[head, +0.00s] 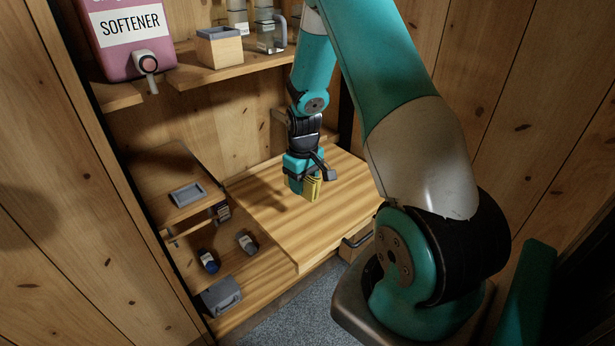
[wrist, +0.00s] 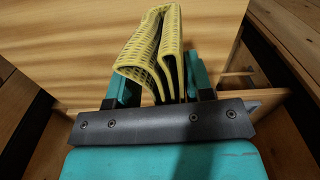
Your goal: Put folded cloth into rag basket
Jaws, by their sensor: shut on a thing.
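The folded cloth (wrist: 152,52) is yellow with a fine grid pattern. My gripper (wrist: 160,90) is shut on it, with a teal finger on either side of its folds in the wrist view. In the head view the cloth (head: 313,187) hangs below my gripper (head: 305,182), over the striped wooden top. I cannot tell whether its lower edge touches the wood. No rag basket can be made out in either view.
The striped wooden top (head: 285,235) is mostly clear. A small grey tray (head: 187,194) lies on the raised shelf at left. A grey case (head: 221,297) and small dark items stand lower left. A pink softener container (head: 128,40), a wooden box (head: 219,47) and jars stand on the upper shelf.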

